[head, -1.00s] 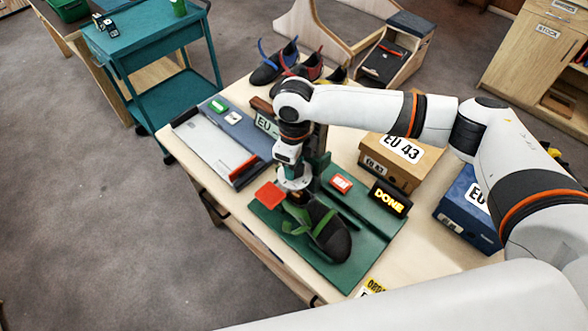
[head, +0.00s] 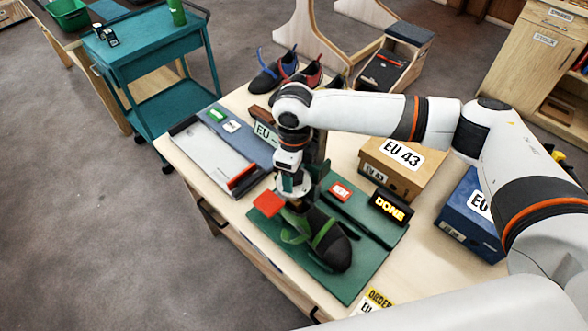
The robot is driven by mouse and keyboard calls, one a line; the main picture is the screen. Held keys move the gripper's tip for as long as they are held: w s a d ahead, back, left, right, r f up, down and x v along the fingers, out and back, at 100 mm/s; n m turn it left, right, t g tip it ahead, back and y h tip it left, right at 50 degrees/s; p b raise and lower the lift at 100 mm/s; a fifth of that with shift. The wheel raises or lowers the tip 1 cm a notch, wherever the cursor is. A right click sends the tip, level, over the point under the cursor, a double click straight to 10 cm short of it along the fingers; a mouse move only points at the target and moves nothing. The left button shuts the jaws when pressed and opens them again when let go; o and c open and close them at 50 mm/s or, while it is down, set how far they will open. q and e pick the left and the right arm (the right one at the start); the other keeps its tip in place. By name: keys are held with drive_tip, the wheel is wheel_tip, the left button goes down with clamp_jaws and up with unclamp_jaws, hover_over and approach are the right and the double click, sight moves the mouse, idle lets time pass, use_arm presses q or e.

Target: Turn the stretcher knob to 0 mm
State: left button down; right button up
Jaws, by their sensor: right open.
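The green stretcher base (head: 358,275) lies on the wooden table. A black climbing shoe with green straps (head: 332,247) sits on it, toe toward the lower right. My right gripper (head: 294,204) points down over the heel end of the shoe, beside a red square piece (head: 268,204). Its fingers are mostly hidden by the wrist and dark parts around them, but it is open. I cannot make out the stretcher knob or its reading; the wrist may cover it. A lit "DONE" sign (head: 391,208) and a red button (head: 340,191) are on the base. My left gripper is out of view.
An EU 43 box (head: 375,178) and a blue box (head: 454,230) stand right of the base. A grey measuring board (head: 210,158) lies to the left. A teal cart (head: 137,57) is beyond the table.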

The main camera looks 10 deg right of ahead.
wheel_tip(320, 180, up, 12)
drive_tip(key=b, duration=0.2)
idle(0.4)
